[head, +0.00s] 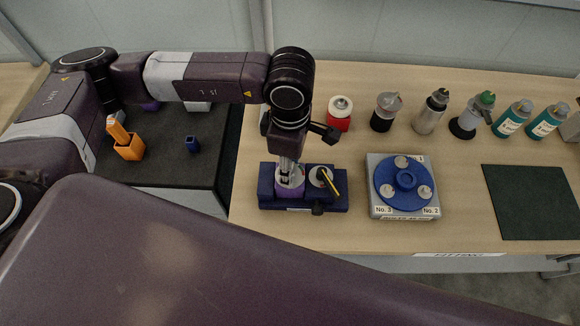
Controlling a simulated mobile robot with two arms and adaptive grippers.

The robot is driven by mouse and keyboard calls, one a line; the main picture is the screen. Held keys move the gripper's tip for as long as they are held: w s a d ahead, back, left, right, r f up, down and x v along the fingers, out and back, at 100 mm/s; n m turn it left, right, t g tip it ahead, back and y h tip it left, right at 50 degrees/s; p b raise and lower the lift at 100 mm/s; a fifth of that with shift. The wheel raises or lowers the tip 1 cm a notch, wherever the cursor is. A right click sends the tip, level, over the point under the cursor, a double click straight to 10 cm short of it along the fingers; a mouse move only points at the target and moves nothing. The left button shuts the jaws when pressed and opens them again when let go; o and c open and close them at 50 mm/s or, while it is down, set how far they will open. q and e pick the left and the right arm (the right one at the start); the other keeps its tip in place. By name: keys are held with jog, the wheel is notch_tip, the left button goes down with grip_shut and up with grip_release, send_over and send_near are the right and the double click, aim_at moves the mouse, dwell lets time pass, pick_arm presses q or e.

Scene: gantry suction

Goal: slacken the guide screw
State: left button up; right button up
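A dark blue fixture block (268,196) stands on the wooden table. In it, at the left, is a purple part with a pale round top (289,188). At its right is another pale disc with a black-and-yellow handle (331,184) across it. Contact and finger opening are unclear. My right gripper is out of view; a dark arm link crosses the foreground.
Right of the block is a grey base (376,210) with a blue turntable (407,180) carrying pale discs. Several bottles, including a red jar (339,115), line the back. A dark mat (531,202) lies at right. An orange holder (129,149) stands on the black left counter.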

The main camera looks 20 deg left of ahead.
pick_arm(q)
jog(key=n+b, duration=0.1)
jog(key=b, duration=0.1)
jog(key=n+b, duration=0.2)
jog(key=b, duration=0.1)
jog(key=shift+f+n, duration=0.25)
jog(key=shift+n, duration=0.05)
jog(key=shift+r+n+b, duration=0.25)
jog(key=shift+n+b, duration=0.85)
jog(key=shift+b, duration=0.1)
jog(key=o, duration=1.2)
jog(key=shift+c, duration=0.2)
notch_tip(320, 180, up, 12)
